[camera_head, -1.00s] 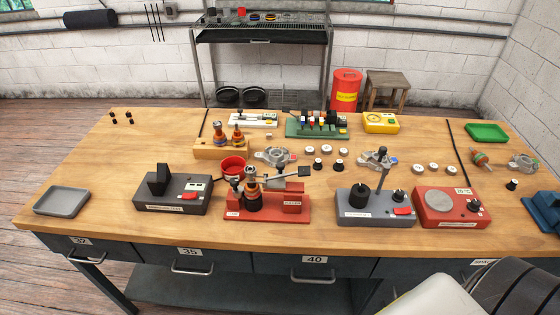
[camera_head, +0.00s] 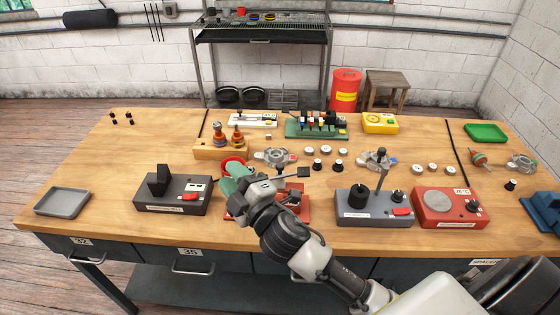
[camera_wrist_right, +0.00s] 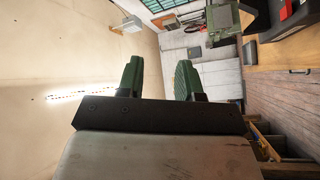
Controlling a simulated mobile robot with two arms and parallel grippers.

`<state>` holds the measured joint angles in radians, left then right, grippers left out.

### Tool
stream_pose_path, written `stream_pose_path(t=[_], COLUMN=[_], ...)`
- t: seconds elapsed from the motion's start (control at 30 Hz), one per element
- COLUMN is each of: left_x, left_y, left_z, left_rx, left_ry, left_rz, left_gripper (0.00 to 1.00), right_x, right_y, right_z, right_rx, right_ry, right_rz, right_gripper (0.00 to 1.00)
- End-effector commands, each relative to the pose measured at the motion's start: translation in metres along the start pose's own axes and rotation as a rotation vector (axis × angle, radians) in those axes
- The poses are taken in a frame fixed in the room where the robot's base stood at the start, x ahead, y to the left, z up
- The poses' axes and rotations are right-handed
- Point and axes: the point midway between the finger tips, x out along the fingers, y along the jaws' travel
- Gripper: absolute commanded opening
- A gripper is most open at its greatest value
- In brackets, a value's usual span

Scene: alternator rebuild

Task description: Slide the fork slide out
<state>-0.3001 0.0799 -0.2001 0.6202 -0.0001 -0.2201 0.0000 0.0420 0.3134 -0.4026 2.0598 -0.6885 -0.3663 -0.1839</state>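The red fixture (camera_head: 298,207) stands near the front middle of the bench, largely covered by my right arm. A silver bar with a dark block at its right end (camera_head: 304,172) sticks out over it and looks like the fork slide; its left part is hidden. My right gripper (camera_head: 234,178) has its green fingers at the fixture's left side, in front of the red ring (camera_head: 233,161). In the right wrist view its two fingers (camera_wrist_right: 160,80) are apart with nothing visible between them. Contact with the fixture cannot be told. My left gripper is not in view.
A dark grey device (camera_head: 172,200) with an upright black piece stands left of the fixture. Another grey device (camera_head: 372,208) with a lever stands to its right, then a red plate unit (camera_head: 450,205). A wooden holder (camera_head: 208,153) is behind. The bench's left side is mostly clear.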

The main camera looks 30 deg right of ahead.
Motion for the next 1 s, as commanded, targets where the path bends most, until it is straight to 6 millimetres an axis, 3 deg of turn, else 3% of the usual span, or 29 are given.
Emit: stream_pose_path(t=[0.1,0.23,0.33,0.43,0.57,0.67,0.8,0.9,1.0], left_x=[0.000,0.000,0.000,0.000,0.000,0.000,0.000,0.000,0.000], left_y=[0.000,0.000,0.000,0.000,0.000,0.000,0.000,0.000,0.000], left_z=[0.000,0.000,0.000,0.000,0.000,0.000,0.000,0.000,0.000], left_rx=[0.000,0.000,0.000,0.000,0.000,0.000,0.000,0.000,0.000], left_ry=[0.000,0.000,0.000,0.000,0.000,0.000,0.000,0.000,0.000], left_rz=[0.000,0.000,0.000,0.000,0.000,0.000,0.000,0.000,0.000], left_gripper=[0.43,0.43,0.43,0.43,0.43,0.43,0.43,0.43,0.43], right_x=[0.030,0.043,0.048,0.051,0.056,0.060,0.062,0.058,0.053], right_y=[0.017,0.011,-0.004,-0.022,-0.037,-0.031,0.005,0.039,0.067], right_z=[-0.049,-0.089,-0.102,-0.095,-0.056,-0.007,0.066,0.106,0.131], right_rx=[-0.292,-0.626,-0.887,-1.145,-1.461,-1.670,-1.853,-1.896,-1.894], right_ry=[0.316,0.650,0.896,1.128,1.403,1.580,1.753,1.813,1.838], right_rz=[0.097,0.142,0.127,0.061,-0.116,-0.333,-0.723,-0.988,-1.180], right_gripper=[0.36,0.36,0.36,0.36,0.36,0.36,0.36,0.36,0.36])
